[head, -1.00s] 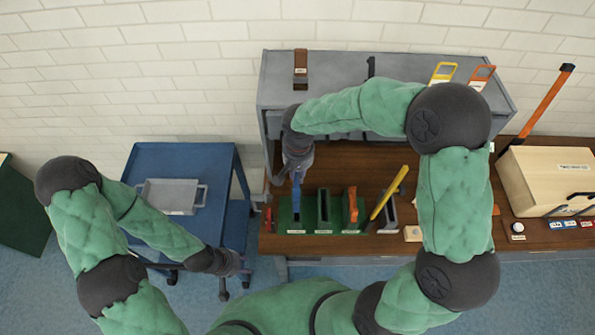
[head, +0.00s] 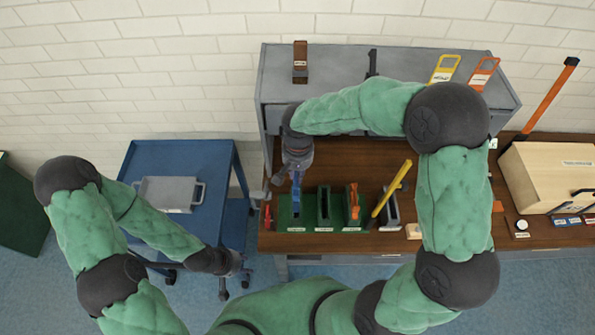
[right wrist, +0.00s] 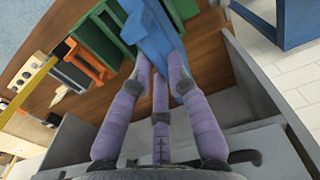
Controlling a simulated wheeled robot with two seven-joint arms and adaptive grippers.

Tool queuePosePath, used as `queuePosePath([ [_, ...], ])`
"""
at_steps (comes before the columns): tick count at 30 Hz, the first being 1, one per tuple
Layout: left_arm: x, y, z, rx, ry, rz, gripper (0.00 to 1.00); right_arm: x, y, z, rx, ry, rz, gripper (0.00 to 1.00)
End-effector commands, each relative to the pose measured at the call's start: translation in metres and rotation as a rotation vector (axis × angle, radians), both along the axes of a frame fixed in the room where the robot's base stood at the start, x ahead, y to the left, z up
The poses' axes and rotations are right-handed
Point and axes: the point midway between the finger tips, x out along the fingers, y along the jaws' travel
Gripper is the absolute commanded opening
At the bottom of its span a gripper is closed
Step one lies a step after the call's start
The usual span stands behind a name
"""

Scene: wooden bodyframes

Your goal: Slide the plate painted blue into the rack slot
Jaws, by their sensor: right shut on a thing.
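The blue plate (head: 296,190) is upright at the left compartment of the green rack (head: 283,214); how deep it sits I cannot tell. My right gripper (head: 296,174) is shut on its far end, from the side away from me. In the right wrist view, the purple fingers (right wrist: 160,65) close on the blue plate (right wrist: 150,35), with the green rack (right wrist: 97,30) beside it. The rack's middle slot looks empty, and an orange plate (head: 353,199) stands in its right slot. My left gripper (head: 236,274) is open and empty beside the blue cart.
A grey cabinet (head: 400,62) stands behind the rack on the brown bench (head: 340,165). A yellow-handled item (head: 393,188) leans right of the rack. A red item (head: 267,214) is left of it. A blue cart (head: 200,150) holds a grey tray (head: 172,192). A wooden box (head: 535,182) is far right.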

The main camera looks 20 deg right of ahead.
Motion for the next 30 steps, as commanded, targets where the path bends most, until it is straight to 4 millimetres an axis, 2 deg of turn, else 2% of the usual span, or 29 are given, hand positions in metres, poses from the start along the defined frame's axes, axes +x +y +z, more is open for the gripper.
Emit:
queuePosePath([
  [3,0.000,0.000,-0.012,0.000,0.000,0.000,0.40,0.000,0.000,-0.014,0.000,0.000,0.000,0.00],
  [10,0.000,0.000,-0.025,0.000,0.000,0.000,0.40,0.000,0.000,-0.029,0.000,0.000,0.000,0.00],
  [30,0.000,0.000,-0.026,0.000,0.000,0.000,0.40,0.000,0.000,-0.032,0.000,-0.001,0.000,0.00],
])
